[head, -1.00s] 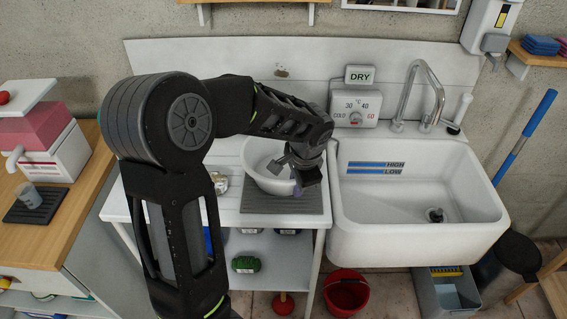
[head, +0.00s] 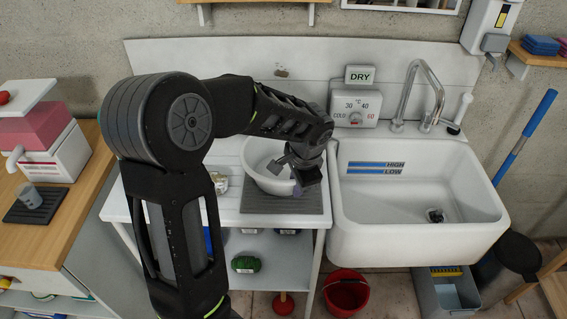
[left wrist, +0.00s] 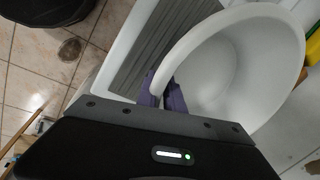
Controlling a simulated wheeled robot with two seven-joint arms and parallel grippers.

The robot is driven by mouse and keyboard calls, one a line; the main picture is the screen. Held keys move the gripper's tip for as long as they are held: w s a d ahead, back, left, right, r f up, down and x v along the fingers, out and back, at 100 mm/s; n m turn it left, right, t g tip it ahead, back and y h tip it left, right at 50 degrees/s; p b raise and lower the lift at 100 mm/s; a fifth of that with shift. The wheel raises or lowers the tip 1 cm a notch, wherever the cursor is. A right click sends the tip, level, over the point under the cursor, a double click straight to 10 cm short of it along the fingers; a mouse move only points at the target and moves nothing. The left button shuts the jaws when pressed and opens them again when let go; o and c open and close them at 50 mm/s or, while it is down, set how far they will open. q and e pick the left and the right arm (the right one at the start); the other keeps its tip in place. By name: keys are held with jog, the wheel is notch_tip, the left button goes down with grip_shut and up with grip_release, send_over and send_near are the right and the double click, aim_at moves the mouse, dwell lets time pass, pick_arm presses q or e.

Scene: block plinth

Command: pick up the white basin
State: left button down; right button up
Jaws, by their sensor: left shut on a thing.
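The white basin (head: 257,160) stands on the ribbed grey mat (head: 283,204) on the white counter left of the sink. My left gripper (head: 299,190) is at the basin's front right rim. In the left wrist view the basin (left wrist: 240,60) looks empty, and the purple fingers of my left gripper (left wrist: 166,92) are closed on its rim, one on each side of the wall. My left arm hides part of the basin in the head view. My right gripper is not in view.
The white sink (head: 415,190) with its tap (head: 432,90) is right of the mat. A small can (head: 220,184) stands just left of the basin. A lower shelf holds a green item (head: 246,264). A red bucket (head: 346,292) is on the floor.

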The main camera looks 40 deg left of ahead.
pick_arm(q)
jog(key=shift+r, duration=0.1)
dwell(0.3)
jog(key=v, duration=0.3)
jog(key=a+v, duration=0.1)
jog(key=v, duration=0.2)
jog(key=w+a+v, duration=0.1)
jog(key=v, duration=0.2)
jog(key=shift+w+r+b, duration=0.1)
jog(key=shift+r+b, duration=0.3)
jog(key=shift+r, duration=0.2)
jog(key=shift+f, duration=0.1)
